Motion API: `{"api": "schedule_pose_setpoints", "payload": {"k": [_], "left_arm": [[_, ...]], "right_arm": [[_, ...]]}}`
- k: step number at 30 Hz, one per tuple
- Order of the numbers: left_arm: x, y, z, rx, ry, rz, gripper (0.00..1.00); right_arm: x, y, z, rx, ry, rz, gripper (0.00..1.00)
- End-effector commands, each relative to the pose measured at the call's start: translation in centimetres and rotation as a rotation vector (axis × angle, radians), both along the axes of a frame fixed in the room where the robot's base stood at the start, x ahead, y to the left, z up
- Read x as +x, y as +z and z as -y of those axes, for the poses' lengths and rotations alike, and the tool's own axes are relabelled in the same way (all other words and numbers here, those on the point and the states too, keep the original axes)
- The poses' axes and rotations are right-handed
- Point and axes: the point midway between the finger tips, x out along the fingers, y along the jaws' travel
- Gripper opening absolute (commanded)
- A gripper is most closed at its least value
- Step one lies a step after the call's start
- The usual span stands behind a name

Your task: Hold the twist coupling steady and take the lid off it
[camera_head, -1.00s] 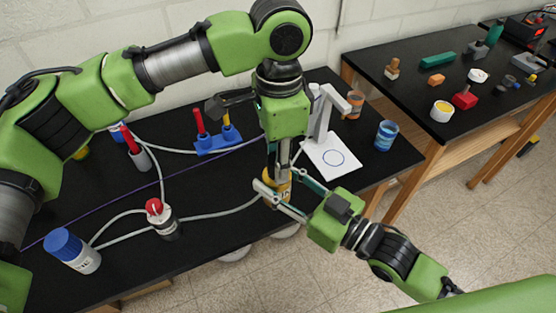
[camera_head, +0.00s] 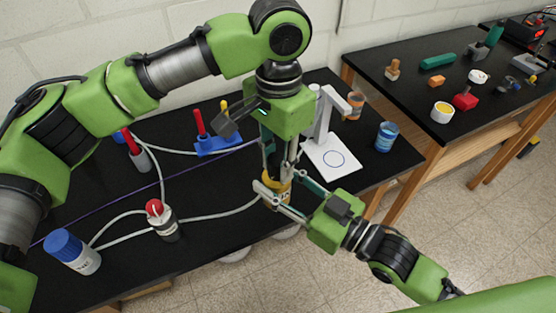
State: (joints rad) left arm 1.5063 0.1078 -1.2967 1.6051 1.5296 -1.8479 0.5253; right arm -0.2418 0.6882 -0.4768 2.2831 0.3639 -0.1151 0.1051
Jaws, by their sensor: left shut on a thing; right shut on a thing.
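The twist coupling (camera_head: 276,194) stands near the front edge of the black bench, mostly hidden between my grippers; a yellow band of its body shows. My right gripper (camera_head: 277,182) comes in from the lower right and is shut around this body, one finger on each side. My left gripper (camera_head: 277,169) points straight down from above and is shut on the top of the coupling. The lid is hidden by the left fingers, so I cannot tell whether it is apart from the body.
On the bench are a blue-capped bottle (camera_head: 73,250), a red-topped fitting (camera_head: 162,219) with pale hoses, a blue rack (camera_head: 217,146), a white stand (camera_head: 323,116), a marked white card (camera_head: 331,157) and a blue can (camera_head: 386,136). A second table (camera_head: 400,92) with small items stands right.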

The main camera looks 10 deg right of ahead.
Motion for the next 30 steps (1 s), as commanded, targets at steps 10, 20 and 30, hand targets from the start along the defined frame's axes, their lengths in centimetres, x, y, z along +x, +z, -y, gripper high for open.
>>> {"api": "schedule_pose_setpoints", "payload": {"k": [10, 20, 30], "left_arm": [[0.3, 1.4, 0.2, -0.008, 0.003, 0.011, 0.0], [0.2, 2.3, 0.1, -0.005, 0.002, 0.006, 0.0], [0.1, 2.4, 0.1, -0.002, 0.0, 0.003, 0.0]], "right_arm": [[-0.2, -0.2, -0.2, -0.002, 0.004, -0.006, 0.0], [-0.1, -0.2, -0.1, -0.003, 0.002, -0.006, 0.0], [0.0, 0.0, 0.0, -0.001, 0.001, -0.001, 0.0]]}}
